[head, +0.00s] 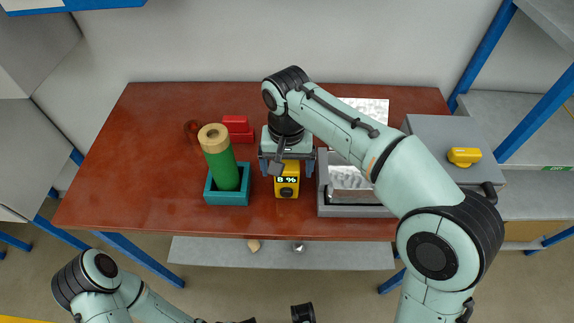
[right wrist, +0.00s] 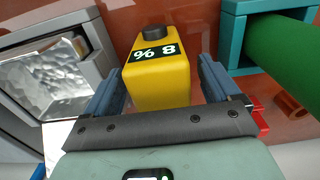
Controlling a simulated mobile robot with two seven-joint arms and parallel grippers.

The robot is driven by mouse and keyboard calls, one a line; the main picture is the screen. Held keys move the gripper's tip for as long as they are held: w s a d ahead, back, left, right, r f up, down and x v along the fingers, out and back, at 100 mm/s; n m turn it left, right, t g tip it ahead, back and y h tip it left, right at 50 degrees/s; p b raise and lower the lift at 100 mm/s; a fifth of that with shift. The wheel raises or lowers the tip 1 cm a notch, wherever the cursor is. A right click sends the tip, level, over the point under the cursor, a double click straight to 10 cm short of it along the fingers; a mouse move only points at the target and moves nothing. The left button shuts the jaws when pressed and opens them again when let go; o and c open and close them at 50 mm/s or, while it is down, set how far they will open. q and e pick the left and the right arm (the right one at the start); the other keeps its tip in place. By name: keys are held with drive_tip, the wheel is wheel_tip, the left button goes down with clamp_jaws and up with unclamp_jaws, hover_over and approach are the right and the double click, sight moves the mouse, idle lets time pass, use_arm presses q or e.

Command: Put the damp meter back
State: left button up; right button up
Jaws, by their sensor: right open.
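The yellow damp meter (head: 287,187) stands on the red-brown table, its black display reading 8 %. It also shows in the right wrist view (right wrist: 160,80), with a black knob at its far end. My right gripper (head: 286,170) is open, with its two blue-grey fingers on either side of the meter. The right wrist view shows a gap between the meter and each finger (right wrist: 160,72). The part of the meter nearest the palm is hidden by the gripper.
A teal square holder (head: 228,198) with a green cylinder (head: 222,168) stands left of the meter. A grey tray (head: 352,211) with a shiny metallic inside is close on the right. A grey box (head: 435,135) bears a yellow object (head: 464,156).

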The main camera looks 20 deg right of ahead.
wheel_tip(320, 180, up, 12)
drive_tip(key=p, duration=0.3)
drive_tip(key=shift+f+p, duration=0.15)
drive_tip(key=shift+p, duration=0.2)
